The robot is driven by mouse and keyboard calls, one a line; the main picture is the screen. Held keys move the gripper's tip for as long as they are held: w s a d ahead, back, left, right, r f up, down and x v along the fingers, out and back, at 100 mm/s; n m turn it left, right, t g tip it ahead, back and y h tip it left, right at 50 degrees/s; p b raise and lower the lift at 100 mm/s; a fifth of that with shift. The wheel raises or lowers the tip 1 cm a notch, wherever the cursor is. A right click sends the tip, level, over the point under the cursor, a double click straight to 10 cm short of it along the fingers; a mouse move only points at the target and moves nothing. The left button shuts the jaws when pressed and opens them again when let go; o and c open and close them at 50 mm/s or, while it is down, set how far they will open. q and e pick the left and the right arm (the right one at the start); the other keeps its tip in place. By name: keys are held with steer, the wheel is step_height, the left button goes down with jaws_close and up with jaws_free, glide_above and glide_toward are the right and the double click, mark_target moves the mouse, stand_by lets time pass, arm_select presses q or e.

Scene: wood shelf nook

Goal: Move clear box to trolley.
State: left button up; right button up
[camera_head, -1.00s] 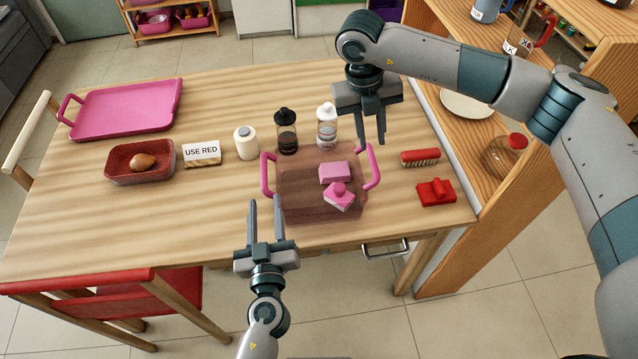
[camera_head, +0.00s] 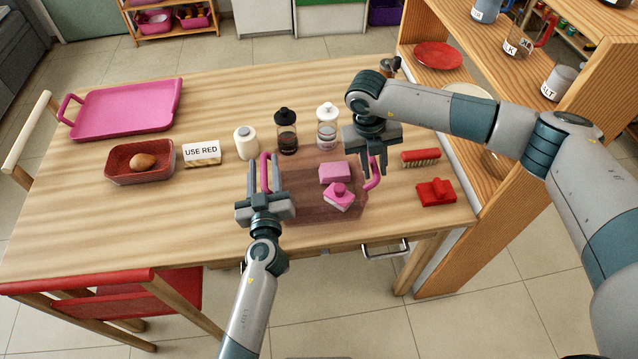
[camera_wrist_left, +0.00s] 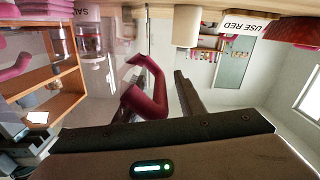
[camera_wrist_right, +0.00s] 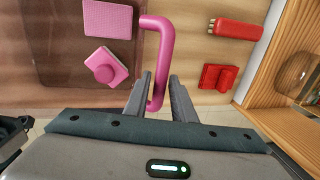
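The clear box (camera_head: 310,208) is see-through with a brownish tint and stands near the table's front edge. It has a pink handle on each side and holds a pink block (camera_head: 334,172) and a pink knobbed scrubber (camera_head: 339,196). My left gripper (camera_head: 264,172) is open, its fingers on either side of the left handle (camera_wrist_left: 146,92). My right gripper (camera_head: 373,164) is open at the right handle (camera_wrist_right: 160,60); in the right wrist view the handle's near end lies between the fingers. I cannot tell whether fingers touch either handle. I see no clear trolley.
A black-lidded jar (camera_head: 286,132) and a white-lidded jar (camera_head: 327,128) stand just behind the box. A red brush (camera_head: 420,157) and red scrubber (camera_head: 436,192) lie right. A pink tray (camera_head: 125,110) and red bin (camera_head: 125,172) are left. A wooden shelf (camera_head: 540,130) borders the table's right.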

arm_select(q)
steer(key=c, duration=0.3)
arm_select(e)
steer(key=c, duration=0.3)
arm_select(q)
jaws_close()
arm_select(e)
jaws_close()
arm_select(q)
steer(key=shift+a, duration=0.15)
arm_select(e)
steer(key=shift+d+r, duration=0.15)
